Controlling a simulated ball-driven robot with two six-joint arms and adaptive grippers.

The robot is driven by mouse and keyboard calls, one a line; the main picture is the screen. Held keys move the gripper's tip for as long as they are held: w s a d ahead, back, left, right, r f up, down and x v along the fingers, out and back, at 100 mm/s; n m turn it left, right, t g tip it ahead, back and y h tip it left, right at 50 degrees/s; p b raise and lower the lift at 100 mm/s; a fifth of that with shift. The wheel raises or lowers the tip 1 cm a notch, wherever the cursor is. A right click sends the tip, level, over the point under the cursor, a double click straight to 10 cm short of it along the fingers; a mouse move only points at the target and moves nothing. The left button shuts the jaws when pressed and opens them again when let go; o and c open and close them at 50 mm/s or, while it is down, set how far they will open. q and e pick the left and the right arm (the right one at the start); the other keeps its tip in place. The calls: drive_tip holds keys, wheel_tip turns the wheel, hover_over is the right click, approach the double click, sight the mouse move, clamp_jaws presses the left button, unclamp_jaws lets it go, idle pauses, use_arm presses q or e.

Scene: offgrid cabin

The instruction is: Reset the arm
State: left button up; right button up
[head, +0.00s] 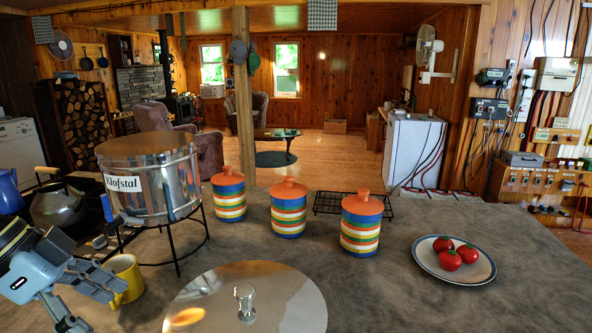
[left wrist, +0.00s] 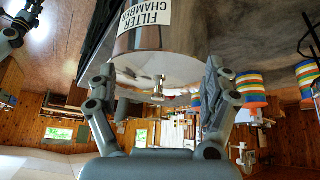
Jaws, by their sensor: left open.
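My left gripper (head: 98,305) is at the lower left of the head view, open, with nothing between its fingers. Its upper finger overlaps the yellow mug (head: 130,279) in the picture; I cannot tell whether they touch. In the left wrist view the two fingers (left wrist: 160,84) are spread wide.
A steel vessel (head: 152,178) labelled "Klofstal" stands on a black wire stand near my left gripper. A round steel lid (head: 285,303) lies front centre. Striped canisters (head: 289,215), a black rack (head: 330,199) and a plate (head: 428,265) of red tomatoes occupy the counter. Front right is clear.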

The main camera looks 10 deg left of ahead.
use_arm(q)
drive_tip(key=s+d+f+n+t+y, duration=0.1)
drive_tip(key=s+f+n+y, duration=0.2)
drive_tip(key=s+n, duration=0.35)
drive_tip(key=s+d+f+n+y, duration=0.1)
drive_tip(key=s+f+n+y, duration=0.25)
drive_tip(key=s, duration=0.55)
wheel_tip(320, 180, down, 39)
drive_tip(key=s+a+n+g+b, duration=0.1)
drive_tip(key=s+a+g+b, duration=0.15)
drive_tip(key=b, duration=1.15)
drive_tip(key=s+f+b, duration=0.3)
drive_tip(key=s+f, duration=0.3)
drive_tip(key=f, duration=0.3)
drive_tip(key=s+f+b, duration=0.4)
drive_tip(key=s+f, duration=0.2)
drive_tip(key=f, duration=0.3)
drive_tip(key=s+a+f+b, duration=0.1)
drive_tip(key=s+f+b, duration=0.2)
drive_tip(key=f, duration=0.6)
drive_tip(key=s, duration=0.2)
drive_tip(key=shift+s, duration=0.4)
drive_tip(key=shift+g, duration=0.25)
